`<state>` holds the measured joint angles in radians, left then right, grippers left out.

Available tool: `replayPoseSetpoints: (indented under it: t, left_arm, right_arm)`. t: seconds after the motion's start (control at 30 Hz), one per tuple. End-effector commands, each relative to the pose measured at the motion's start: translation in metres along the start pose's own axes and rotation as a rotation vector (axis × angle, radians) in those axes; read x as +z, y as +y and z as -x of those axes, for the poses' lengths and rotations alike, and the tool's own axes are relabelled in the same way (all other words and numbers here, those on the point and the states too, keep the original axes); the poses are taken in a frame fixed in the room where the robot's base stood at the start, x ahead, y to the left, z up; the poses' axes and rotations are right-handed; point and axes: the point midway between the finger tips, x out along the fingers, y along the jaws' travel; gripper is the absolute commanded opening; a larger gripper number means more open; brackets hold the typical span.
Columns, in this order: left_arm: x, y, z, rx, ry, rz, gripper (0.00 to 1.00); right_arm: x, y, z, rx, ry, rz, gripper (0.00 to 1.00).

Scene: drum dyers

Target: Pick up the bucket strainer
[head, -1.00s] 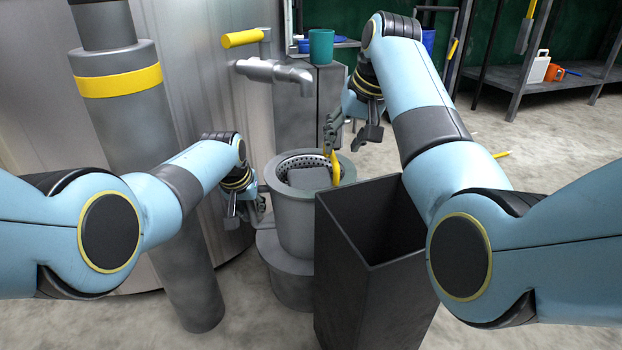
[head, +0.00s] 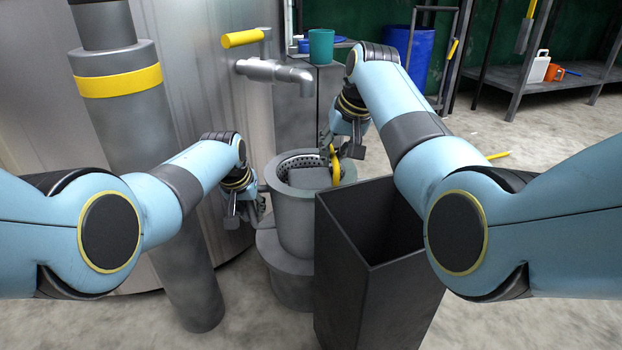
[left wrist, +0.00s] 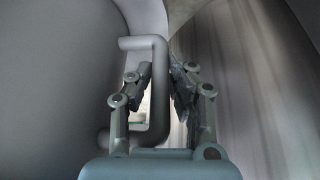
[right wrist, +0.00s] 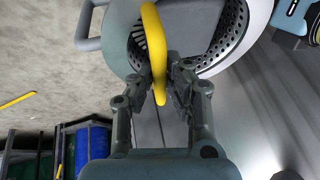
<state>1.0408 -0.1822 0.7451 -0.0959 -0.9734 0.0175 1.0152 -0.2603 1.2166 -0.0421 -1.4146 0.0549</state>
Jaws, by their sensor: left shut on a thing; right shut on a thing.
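The bucket strainer (head: 290,165) is a perforated metal basket sitting inside the grey bucket (head: 297,220); its holes also show in the right wrist view (right wrist: 232,28). A yellow curved handle (head: 336,168) rises at its right rim. My right gripper (head: 328,150) is shut on this handle, and its fingers pinch the handle in the right wrist view (right wrist: 168,75). My left gripper (head: 258,206) is at the bucket's left side, shut on the bucket's grey side handle (left wrist: 158,90). A dark grey slab (head: 318,178) partly covers the strainer's inside.
The bucket stands on a round grey base (head: 288,272). A tall dark open bin (head: 340,265) stands close at its right. A metal tap (head: 275,71) hangs above and behind. A thick grey pipe (head: 165,200) is at the left.

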Motion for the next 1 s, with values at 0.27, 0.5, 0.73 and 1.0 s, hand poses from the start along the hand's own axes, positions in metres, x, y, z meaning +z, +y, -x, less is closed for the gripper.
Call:
replayPoseSetpoints:
  t: [0.27,0.5,0.73,1.0]
  left_arm:
    - [0.000,0.000,0.000,0.001,0.000,0.000,0.00]
    - [0.000,0.000,0.000,0.001,0.000,0.000,0.00]
    - [0.000,0.000,0.000,0.001,0.000,0.000,0.00]
    - [0.000,0.000,0.000,0.001,0.000,0.000,0.00]
  right_arm:
    - [0.000,0.000,0.000,0.000,0.000,0.000,0.00]
    - [0.000,0.000,0.001,0.000,0.001,0.000,0.00]
    - [-0.007,-0.004,0.015,-0.001,0.004,0.000,0.00]
    - [-0.025,-0.012,0.057,0.000,0.005,0.000,0.00]
